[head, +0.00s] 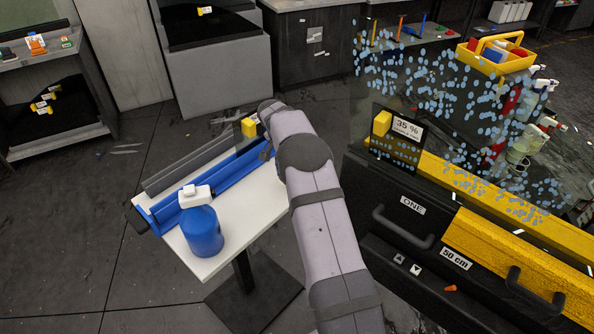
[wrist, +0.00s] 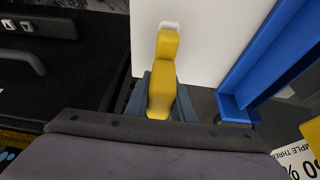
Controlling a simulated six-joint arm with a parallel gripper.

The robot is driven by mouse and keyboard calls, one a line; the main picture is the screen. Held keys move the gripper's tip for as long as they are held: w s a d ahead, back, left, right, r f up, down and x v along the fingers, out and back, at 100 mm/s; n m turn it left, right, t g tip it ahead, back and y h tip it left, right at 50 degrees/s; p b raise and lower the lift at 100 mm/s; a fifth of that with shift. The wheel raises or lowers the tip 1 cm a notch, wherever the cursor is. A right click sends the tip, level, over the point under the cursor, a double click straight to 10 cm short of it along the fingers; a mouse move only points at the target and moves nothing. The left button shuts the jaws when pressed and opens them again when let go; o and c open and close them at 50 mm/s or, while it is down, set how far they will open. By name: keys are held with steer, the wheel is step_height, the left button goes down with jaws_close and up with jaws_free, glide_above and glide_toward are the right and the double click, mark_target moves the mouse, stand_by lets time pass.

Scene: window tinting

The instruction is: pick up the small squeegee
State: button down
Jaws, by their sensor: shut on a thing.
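The small squeegee (wrist: 166,46) is yellow with a white tip and shows in the wrist view, pointing away from my gripper. My gripper (wrist: 160,92) is shut on it, with a blue-grey finger on each side of its yellow body. The white table top (wrist: 190,45) lies behind the squeegee; I cannot tell how high above it the squeegee is. In the head view my own arm hides the gripper and the squeegee.
Right are black drawers (head: 400,215) and a droplet-covered glass pane (head: 440,110).

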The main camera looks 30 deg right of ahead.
step_height(320, 180, up, 7)
steer(key=shift+r+b, duration=0.1)
steer(key=shift+b, duration=0.75)
steer(key=c, duration=2.1)
jaws_free()
jaws_close()
steer(key=shift+a, duration=0.2)
steer(key=s+a+f+n+g+y, duration=0.1)
steer(key=s+a+f+n+y, duration=0.1)
steer(key=s+a+n, duration=0.4)
steer(key=s+a+f+n+g+y, duration=0.15)
steer(key=s+a+n, duration=0.25)
steer(key=a, duration=0.5)
steer(key=s+f+n+g+p, duration=0.2)
steer(key=s+f+n+g, duration=0.1)
steer(key=s, duration=0.3)
steer(key=s+f+n+g+p, duration=0.2)
steer(key=s+f+n+g, duration=0.1)
steer(key=s, duration=0.4)
steer(key=s+d+r+n+t+h+p, duration=0.1)
steer(key=s+d+n+h, duration=0.2)
steer(key=d+n+h, duration=0.35)
steer(key=s+d+r+n+t+h+p, duration=0.1)
steer(key=s+d+n+h, duration=0.25)
steer(key=d, duration=0.55)
steer(key=w+d+r+n+t+h, duration=0.4)
steer(key=w+d+r+n+t, duration=0.2)
steer(key=w+r+n+t, duration=0.4)
steer(key=shift+w+t, duration=0.35)
steer(key=shift+w, duration=0.25)
